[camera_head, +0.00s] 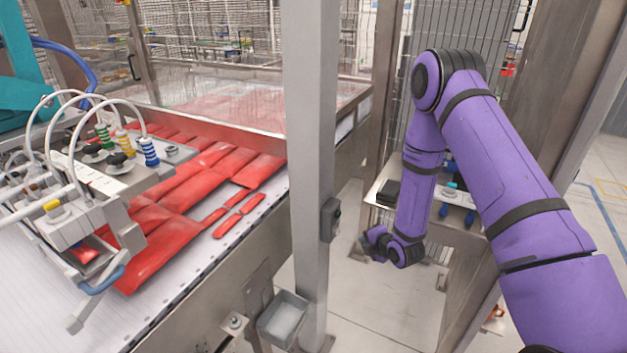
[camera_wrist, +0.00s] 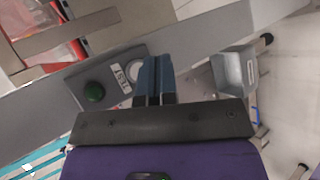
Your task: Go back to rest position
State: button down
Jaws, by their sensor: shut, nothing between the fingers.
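My purple arm comes in from the right in the head view and bends down at the elbow. My gripper (camera_head: 372,243) hangs low, right of the grey steel post and left of a small metal stand. In the wrist view my gripper (camera_wrist: 155,75) shows two dark blue fingers close together, shut and empty.
A steel post (camera_head: 310,150) stands left of my arm. A conveyor (camera_head: 190,275) with red packs (camera_head: 165,250) lies beyond it, under a vacuum picker (camera_head: 110,180). A grey bin (camera_head: 283,318) hangs at the conveyor's side. A metal stand (camera_head: 465,235) is close right of my gripper.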

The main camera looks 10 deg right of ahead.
notch_tip(320, 180, up, 18)
jog(key=w+d+m+g+h, duration=0.1)
jog(key=d+m+h, duration=0.1)
jog(key=m, duration=0.3)
jog(key=s+d+r+m+g+h, duration=0.1)
jog(key=s+r+m, duration=0.2)
jog(key=r, duration=0.4)
jog(key=s+d+r+m+g+h, duration=0.1)
jog(key=s+r+m, duration=0.2)
jog(key=r, duration=0.5)
jog(key=s+r+m+g, duration=0.1)
jog(key=s+r+m, duration=0.3)
jog(key=s, duration=0.6)
jog(key=s+r+m, duration=0.4)
jog(key=s+r, duration=0.2)
jog(key=s, duration=0.4)
jog(key=s+r+m+g, duration=0.1)
jog(key=s+r+m, duration=0.3)
jog(key=s, duration=0.6)
jog(key=shift+d+r+g, duration=0.15)
jog(key=shift+r+g, duration=0.15)
jog(key=shift+r, duration=0.15)
jog(key=shift+s, duration=0.15)
